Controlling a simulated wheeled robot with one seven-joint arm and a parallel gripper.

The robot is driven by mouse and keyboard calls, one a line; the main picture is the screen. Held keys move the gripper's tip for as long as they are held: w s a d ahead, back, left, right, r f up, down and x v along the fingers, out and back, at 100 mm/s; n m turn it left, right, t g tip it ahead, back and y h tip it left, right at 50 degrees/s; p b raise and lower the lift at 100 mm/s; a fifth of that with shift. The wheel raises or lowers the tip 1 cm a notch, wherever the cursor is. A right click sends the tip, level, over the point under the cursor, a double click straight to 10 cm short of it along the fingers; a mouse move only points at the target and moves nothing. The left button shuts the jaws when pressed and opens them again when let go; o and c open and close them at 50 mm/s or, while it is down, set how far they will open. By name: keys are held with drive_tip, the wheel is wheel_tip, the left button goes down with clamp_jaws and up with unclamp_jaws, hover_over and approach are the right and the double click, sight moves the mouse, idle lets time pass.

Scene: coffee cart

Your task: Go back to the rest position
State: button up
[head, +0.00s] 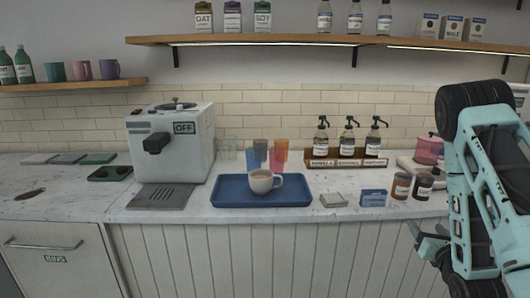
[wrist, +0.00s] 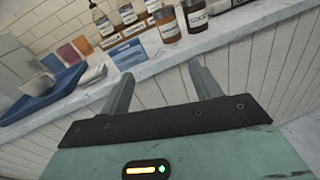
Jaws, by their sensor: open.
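My gripper (wrist: 160,92) is open and empty in the wrist view, its two fingers apart in front of the counter's panelled front. In the head view my arm is folded at the right edge, and my gripper (head: 428,245) hangs low there, beside the counter front and partly hidden by the arm. No object is between the fingers.
A blue tray (head: 230,200) holding a filled white cup (head: 262,182) lies on the counter. A white coffee machine (head: 190,150) marked OFF stands left. Pump bottles in a wooden rack (head: 345,163), a blue box (head: 374,198) and two jars (head: 401,187) are right. Shelves hang above.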

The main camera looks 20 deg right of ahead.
drive_tip(key=w+a+m+g+y, duration=0.35)
drive_tip(key=w+a+m, duration=0.35)
drive_tip(key=a, duration=0.6)
drive_tip(key=s+a+m+g+y, duration=0.25)
drive_tip(key=a+m+y, duration=0.2)
drive_tip(key=a, duration=0.85)
drive_tip(key=s+a+r+m+g+y, duration=0.1)
drive_tip(key=s+a+r+m+g, duration=0.1)
drive_tip(key=s+a+m, duration=0.3)
drive_tip(key=s+a+r+g, duration=0.2)
drive_tip(key=s+a+g, duration=0.1)
drive_tip(key=a, duration=0.3)
drive_tip(key=s+a+r+m+g, duration=0.2)
drive_tip(key=s, duration=0.6)
drive_tip(key=s+a+r+m+g+h, duration=0.1)
drive_tip(key=s+a+r+m+g, duration=0.1)
drive_tip(key=s, duration=0.7)
drive_tip(key=shift+a+r+m+g+h, duration=0.3)
drive_tip(key=shift+a+m+g, duration=0.1)
drive_tip(key=shift+a+m, duration=0.4)
drive_tip(key=shift+s, duration=0.1)
